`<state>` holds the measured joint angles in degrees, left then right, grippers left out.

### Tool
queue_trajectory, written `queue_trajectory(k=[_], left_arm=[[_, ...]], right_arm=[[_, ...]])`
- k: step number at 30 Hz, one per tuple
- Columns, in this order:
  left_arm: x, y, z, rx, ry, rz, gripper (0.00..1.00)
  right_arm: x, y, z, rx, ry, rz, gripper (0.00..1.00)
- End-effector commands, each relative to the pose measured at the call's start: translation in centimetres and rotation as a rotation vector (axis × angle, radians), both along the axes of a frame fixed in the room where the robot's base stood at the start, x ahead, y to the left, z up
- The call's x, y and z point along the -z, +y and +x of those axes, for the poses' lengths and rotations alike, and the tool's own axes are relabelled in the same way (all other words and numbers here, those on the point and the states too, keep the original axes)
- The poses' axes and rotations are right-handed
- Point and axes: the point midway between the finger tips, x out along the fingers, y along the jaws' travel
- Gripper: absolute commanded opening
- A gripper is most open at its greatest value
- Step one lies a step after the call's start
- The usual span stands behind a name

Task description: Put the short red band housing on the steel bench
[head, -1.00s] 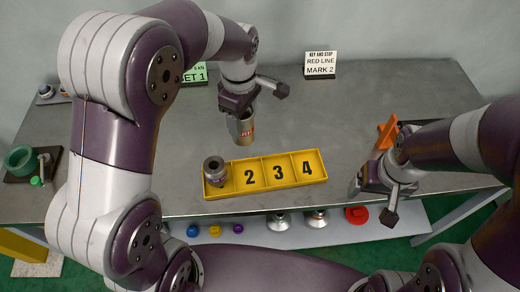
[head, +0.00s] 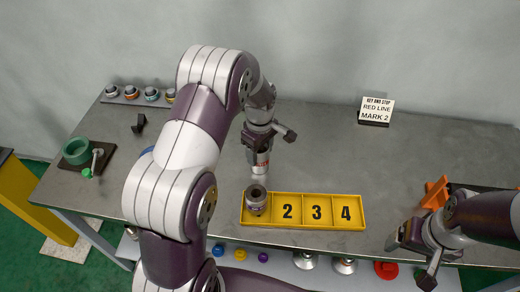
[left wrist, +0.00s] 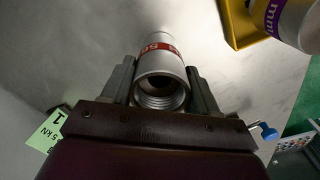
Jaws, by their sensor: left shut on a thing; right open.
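My left gripper (head: 262,132) is shut on a metal housing with a red band (head: 260,158). It holds the housing upright over the steel bench (head: 330,160), just behind the yellow tray. In the left wrist view the red band housing (left wrist: 158,72) sits between both fingers (left wrist: 160,88), its threaded open end toward the camera. I cannot tell whether its far end touches the bench. My right gripper (head: 408,255) is open and empty at the bench's front right.
A yellow tray (head: 300,224) numbered 2, 3, 4 holds a purple-banded housing (head: 256,198) in its leftmost compartment. A sign (head: 376,110) stands at the back. A green ring (head: 76,151) lies left, an orange part (head: 435,193) right. The bench right of my left gripper is clear.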

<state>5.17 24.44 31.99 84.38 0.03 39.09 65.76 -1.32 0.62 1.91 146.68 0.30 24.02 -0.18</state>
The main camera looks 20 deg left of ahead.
Motion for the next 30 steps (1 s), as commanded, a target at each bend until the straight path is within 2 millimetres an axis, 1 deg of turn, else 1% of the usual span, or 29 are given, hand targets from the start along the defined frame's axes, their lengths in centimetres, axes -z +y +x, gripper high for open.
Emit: queue_trajectory(k=[6, 7, 8, 9, 17, 20, 23, 27, 30], left_arm=[[0.2, 0.0, 0.0, 0.0, -0.001, 0.0, 0.1], [0.3, 0.0, 0.0, 0.0, 0.001, 0.0, 0.62], [0.3, 0.0, 0.0, 0.0, 0.0, 0.0, 0.72], [0.3, 0.0, 0.0, 0.0, 0.0, 0.0, 0.85], [0.2, 0.0, 0.0, 0.0, 0.0, 0.0, 0.85], [-0.5, 0.0, 0.1, 0.0, -0.002, 0.0, 0.85], [-2.5, 0.0, 0.1, 0.0, -0.005, 0.0, 0.85], [-6.4, 0.0, 0.1, 0.0, -0.006, 0.0, 0.85], [-8.9, 0.0, 0.1, 0.0, -0.004, 0.001, 0.85]], right_arm=[[0.2, 0.0, 0.0, 0.0, 0.0, 0.0, 0.84], [0.2, 0.0, 0.0, 0.0, 0.0, 0.0, 0.84], [0.1, 0.0, 0.0, 0.0, 0.0, 0.0, 0.84], [0.1, 0.0, 0.0, 0.0, 0.0, 0.0, 0.84], [0.1, 0.0, 0.0, 0.0, 0.0, 0.0, 0.84], [0.0, 0.0, 0.0, 0.0, 0.0, 0.0, 0.84], [0.0, 0.0, 0.0, 0.0, 0.0, 0.0, 0.84], [0.0, 0.0, 0.0, 0.0, 0.0, 0.0, 0.84], [0.0, 0.0, 0.0, 0.0, 0.0, 0.0, 0.84]])
